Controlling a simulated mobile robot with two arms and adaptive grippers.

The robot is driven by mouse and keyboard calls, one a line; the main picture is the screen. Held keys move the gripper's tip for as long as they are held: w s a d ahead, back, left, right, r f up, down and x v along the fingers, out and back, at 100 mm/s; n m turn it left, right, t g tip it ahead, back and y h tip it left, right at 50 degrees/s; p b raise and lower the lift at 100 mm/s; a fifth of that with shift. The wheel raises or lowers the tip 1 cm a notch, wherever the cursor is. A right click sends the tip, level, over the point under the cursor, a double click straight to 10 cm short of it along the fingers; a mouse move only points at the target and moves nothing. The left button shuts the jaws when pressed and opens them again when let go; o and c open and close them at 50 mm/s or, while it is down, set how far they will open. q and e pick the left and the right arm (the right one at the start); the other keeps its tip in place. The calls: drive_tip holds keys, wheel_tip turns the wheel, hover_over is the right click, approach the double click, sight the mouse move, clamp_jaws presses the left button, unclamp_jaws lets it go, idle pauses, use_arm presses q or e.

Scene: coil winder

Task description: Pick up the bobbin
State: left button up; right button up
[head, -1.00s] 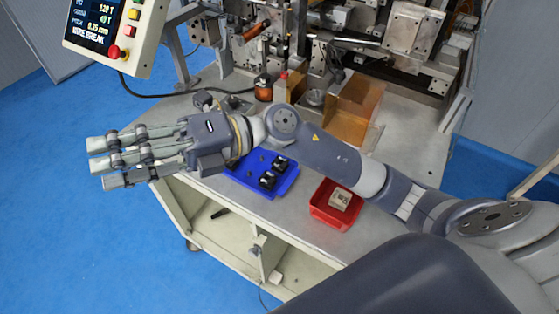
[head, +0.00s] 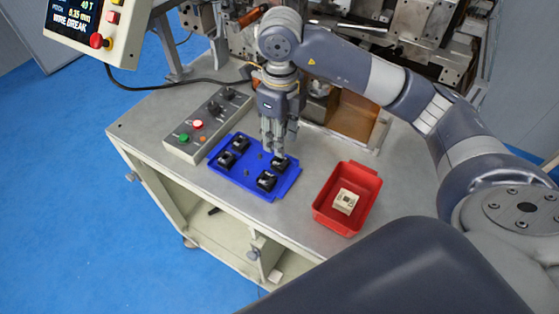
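Several black bobbins sit upright in a blue tray (head: 226,169) on the grey bench. Two are at its left side, at the far left corner (head: 240,144) and the near left (head: 226,159). Two more are at its right, a far right bobbin (head: 279,164) and a near right bobbin (head: 266,181). My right gripper (head: 275,150) points down over the tray's far right part, with its fingertips close to the far right bobbin. Whether they touch it, and how far the fingers are apart, cannot be told. My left gripper is not in view.
A red bin (head: 322,210) with a beige block (head: 345,201) inside stands right of the tray. A control box (head: 185,136) with buttons lies to the left. The winder machine (head: 420,35) and an amber guard (head: 352,117) stand behind. The bench's left corner is clear.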

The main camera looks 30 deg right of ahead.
sight(282, 163)
wheel_tip(282, 163, down, 3)
drive_tip(key=shift+r+p, duration=0.15)
drive_tip(key=shift+p, duration=0.15)
drive_tip(key=f+p, duration=0.1)
drive_tip(key=f, duration=0.2)
drive_tip(key=f+p, duration=0.1)
drive_tip(key=shift+s+d+f+p, duration=0.2)
drive_tip(key=shift+s+f+p, duration=0.1)
drive_tip(key=shift+s, duration=0.05)
drive_tip(key=shift+w+f, duration=0.1)
drive_tip(key=shift+f, duration=0.2)
drive_tip(key=c, duration=0.4)
drive_tip(key=shift+o, duration=0.2)
drive_tip(key=shift+r, duration=0.1)
